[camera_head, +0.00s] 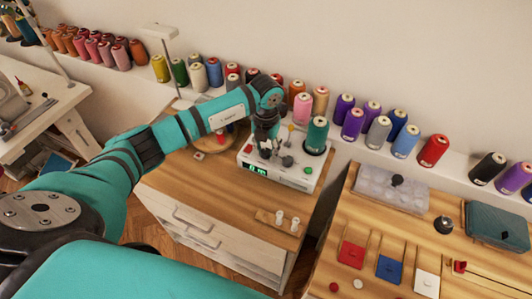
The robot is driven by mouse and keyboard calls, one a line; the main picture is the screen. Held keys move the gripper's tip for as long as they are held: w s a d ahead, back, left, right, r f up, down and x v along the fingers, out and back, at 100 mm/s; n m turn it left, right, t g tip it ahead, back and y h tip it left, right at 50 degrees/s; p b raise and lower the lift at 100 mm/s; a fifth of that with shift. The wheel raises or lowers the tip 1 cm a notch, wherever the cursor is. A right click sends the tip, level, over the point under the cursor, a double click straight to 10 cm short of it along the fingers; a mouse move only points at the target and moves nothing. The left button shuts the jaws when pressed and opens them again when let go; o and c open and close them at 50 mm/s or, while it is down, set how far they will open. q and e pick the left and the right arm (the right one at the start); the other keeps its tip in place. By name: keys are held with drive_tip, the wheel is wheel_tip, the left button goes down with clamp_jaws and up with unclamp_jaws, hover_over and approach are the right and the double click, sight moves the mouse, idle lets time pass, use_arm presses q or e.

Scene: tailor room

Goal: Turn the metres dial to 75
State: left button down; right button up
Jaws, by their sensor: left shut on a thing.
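A white winding machine (301,174) stands on the wooden top of a cabinet, in the middle of the camera_head view. Its front has a small green lit display (258,169); the digits are too small to read surely. A red button (249,149) and several small knobs and posts show on the machine. My left gripper (269,150) points down over the machine's top and is shut on a small part there, apparently the metres dial, which its fingers mostly hide. The dial's scale and pointer cannot be made out. My right gripper is not in view.
A green thread cone (317,135) stands at the machine's right rear. A small wooden rack (279,221) with white spools lies in front. Many thread cones line the wall shelf. A second table at right holds a clear box (393,189) and coloured cards. The cabinet's front left top is bare.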

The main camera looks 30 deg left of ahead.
sight(266, 151)
use_arm(q)
drive_tip(key=m+b, duration=0.2)
drive_tip(key=m, duration=0.1)
drive_tip(key=m+b, duration=0.3)
drive_tip(key=shift+w+f+m, duration=0.1)
drive_tip(key=shift+f+m, duration=0.1)
drive_tip(key=shift+m, duration=0.1)
drive_tip(key=m+b, duration=0.2)
drive_tip(key=m, duration=0.1)
drive_tip(key=shift+b, duration=0.3)
drive_tip(key=shift+r+m+b, duration=0.2)
drive_tip(key=shift+m+b, duration=0.55)
drive_tip(key=shift+m, duration=0.45)
drive_tip(key=c, duration=1)
unclamp_jaws()
drive_tip(key=shift+d, duration=0.1)
wheel_tip(266, 151, up, 12)
drive_tip(key=shift+r, duration=0.1)
